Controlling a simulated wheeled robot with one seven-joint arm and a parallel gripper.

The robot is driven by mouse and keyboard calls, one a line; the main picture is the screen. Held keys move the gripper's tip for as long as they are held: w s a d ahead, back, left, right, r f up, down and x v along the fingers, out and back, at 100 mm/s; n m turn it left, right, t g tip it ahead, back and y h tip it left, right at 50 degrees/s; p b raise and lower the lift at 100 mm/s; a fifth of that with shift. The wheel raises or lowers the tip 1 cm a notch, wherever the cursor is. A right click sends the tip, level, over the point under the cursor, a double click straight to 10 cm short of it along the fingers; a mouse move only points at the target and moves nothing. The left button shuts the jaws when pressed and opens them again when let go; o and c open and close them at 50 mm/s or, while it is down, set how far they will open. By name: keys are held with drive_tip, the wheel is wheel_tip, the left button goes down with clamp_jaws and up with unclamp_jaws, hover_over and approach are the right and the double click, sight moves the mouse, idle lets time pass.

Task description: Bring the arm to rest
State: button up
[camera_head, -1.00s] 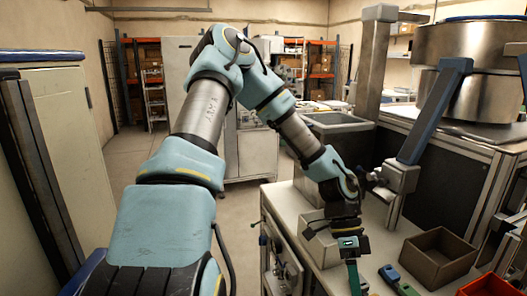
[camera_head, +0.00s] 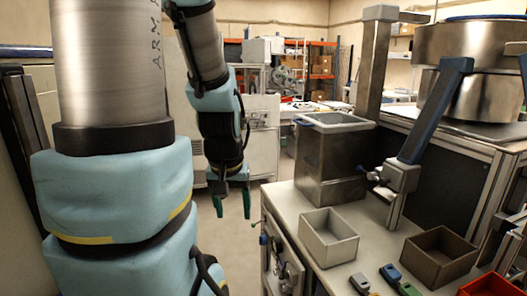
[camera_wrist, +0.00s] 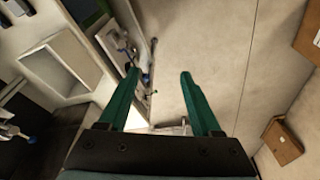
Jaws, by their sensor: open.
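My gripper (camera_head: 232,198) hangs from my arm, left of the worktable and over the floor, with its green fingers pointing down. In the wrist view my gripper (camera_wrist: 158,90) shows two green fingers spread apart with nothing between them. Bare floor and the table's side panel show beyond the fingertips. My arm is folded close to the head camera and fills much of the left of that view.
The worktable (camera_head: 300,208) is at right, carrying a white bin (camera_head: 328,240), a brown bin (camera_head: 440,258), a tall metal container (camera_head: 330,160) and several small coloured items. A red bin (camera_head: 490,286) is at the lower right. Floor (camera_head: 240,235) left of the table is clear.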

wheel_tip(320, 180, down, 11)
drive_tip(key=s+g+b, duration=0.1)
drive_tip(key=b, duration=0.7)
drive_tip(key=shift+s+d, duration=0.15)
drive_tip(key=shift+s, duration=0.1)
drive_tip(key=shift+r, duration=0.1)
